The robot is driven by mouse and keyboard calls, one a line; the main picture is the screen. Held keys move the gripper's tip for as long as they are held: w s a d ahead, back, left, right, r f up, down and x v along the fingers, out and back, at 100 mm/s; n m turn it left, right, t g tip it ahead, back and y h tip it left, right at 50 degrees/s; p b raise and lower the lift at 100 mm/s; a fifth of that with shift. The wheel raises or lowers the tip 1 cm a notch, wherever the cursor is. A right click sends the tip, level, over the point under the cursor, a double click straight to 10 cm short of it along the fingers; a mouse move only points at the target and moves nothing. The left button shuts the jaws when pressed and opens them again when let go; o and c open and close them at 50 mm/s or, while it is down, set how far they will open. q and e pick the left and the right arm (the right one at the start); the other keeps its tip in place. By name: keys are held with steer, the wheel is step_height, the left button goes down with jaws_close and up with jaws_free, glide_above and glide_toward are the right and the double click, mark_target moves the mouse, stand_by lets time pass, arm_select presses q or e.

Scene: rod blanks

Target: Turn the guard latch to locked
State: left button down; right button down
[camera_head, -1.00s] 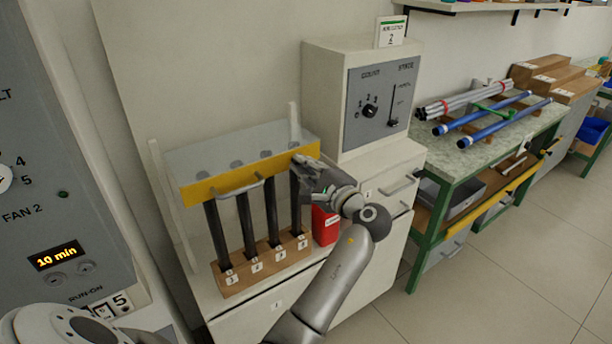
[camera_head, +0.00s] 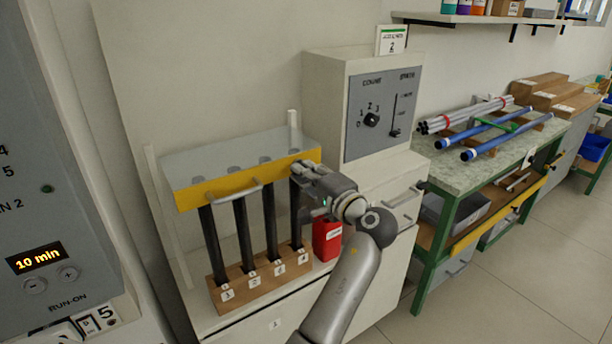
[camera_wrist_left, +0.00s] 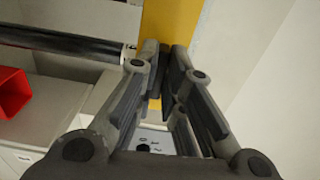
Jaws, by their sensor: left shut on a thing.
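The guard is a clear cover with a yellow front bar (camera_head: 222,184) and a pale handle. It stands across the upper ends of several dark rods (camera_head: 242,228). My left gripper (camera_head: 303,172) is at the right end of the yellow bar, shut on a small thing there. I take it for the guard latch, but the fingers hide it, so its angle cannot be told. In the left wrist view, the fingertips (camera_wrist_left: 163,62) are close together in front of the yellow bar (camera_wrist_left: 168,22). A dark rod (camera_wrist_left: 65,43) lies beside them. My right gripper is not in view.
The rods stand in a numbered wooden block (camera_head: 262,283). A red container (camera_head: 326,240) is close to my left arm. A control box (camera_head: 352,150) with a knob and a slider stands to the right. A bench (camera_head: 470,172) with blue and grey tubes is farther right.

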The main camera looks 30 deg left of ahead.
arm_select(q)
steer(key=c, duration=1.5)
jaws_free()
steer(key=shift+c, duration=0.2)
